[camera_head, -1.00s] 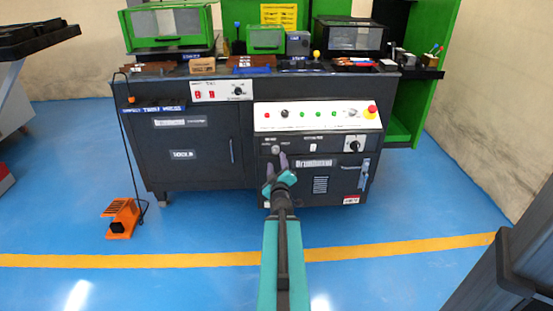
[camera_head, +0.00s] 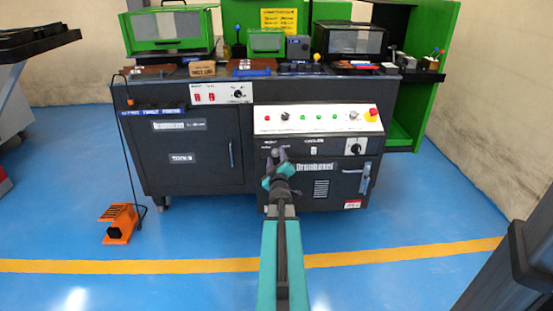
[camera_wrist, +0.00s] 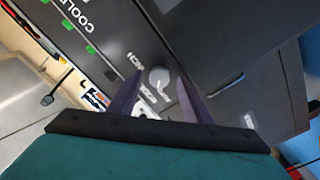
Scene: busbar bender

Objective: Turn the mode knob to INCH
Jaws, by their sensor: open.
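The mode knob (camera_wrist: 158,78) is a small round grey knob on the dark front panel (camera_head: 330,165) of the bender. In the wrist view it shows between the fingertips of my gripper (camera_wrist: 160,80), with clear space on both sides. My gripper (camera_head: 278,161) is open and points at the panel in the head view, where its fingers overlap the knob area. White lettering beside the knob is partly covered by the fingers, and I cannot read the knob's setting. I cannot tell whether the fingertips reach around the knob or stop short of it.
A white sloped control strip (camera_head: 318,119) with coloured buttons and a red stop button (camera_head: 370,115) lies above. A black rotary switch (camera_head: 355,147) sits to the right. An orange foot pedal (camera_head: 119,223) stands on the floor at left. The blue floor in front is clear.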

